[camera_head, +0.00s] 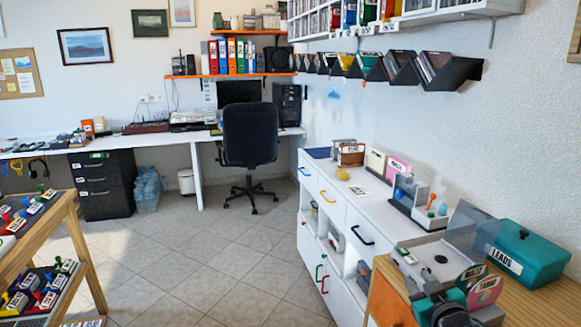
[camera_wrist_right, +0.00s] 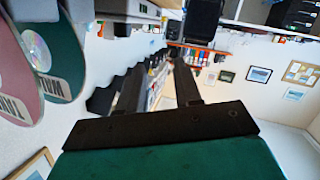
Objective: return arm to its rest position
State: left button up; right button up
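My right gripper (camera_head: 428,284) is at the bottom right of the head view, just left of two disc dividers at the wooden counter. In the right wrist view my right gripper (camera_wrist_right: 158,82) has its two black fingers clearly apart, with nothing between them. A teal divider labelled WALTZ (camera_head: 472,272) and a pink one labelled TANGO (camera_head: 485,290) stand close to the gripper. In the wrist view a pink divider (camera_wrist_right: 12,60) and a teal one with a shiny disc (camera_wrist_right: 55,50) are at the upper left, apart from the fingers. My left gripper is not in view.
A teal LEADS box (camera_head: 520,252) stands behind the dividers. A white cabinet (camera_head: 340,215) runs along the right wall, with disc racks (camera_head: 440,72) above. A wooden rack (camera_head: 70,225) stands at the left. The tiled floor (camera_head: 200,270) between is clear.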

jog(key=s+a+f+g, duration=0.1)
jog(key=s+a+f, duration=0.2)
jog(key=s, duration=0.6)
jog(key=s+a+f+g+y, duration=0.1)
jog(key=s+a+f+g, duration=0.1)
jog(key=s+a+f, duration=0.2)
jog(key=s+a+f+m+g+y, duration=0.1)
jog(key=s+a+f, duration=0.2)
jog(key=s+f, duration=0.5)
jog(key=s, duration=0.8)
jog(key=shift+a+f+g, duration=0.3)
jog(key=shift+a+g, duration=0.1)
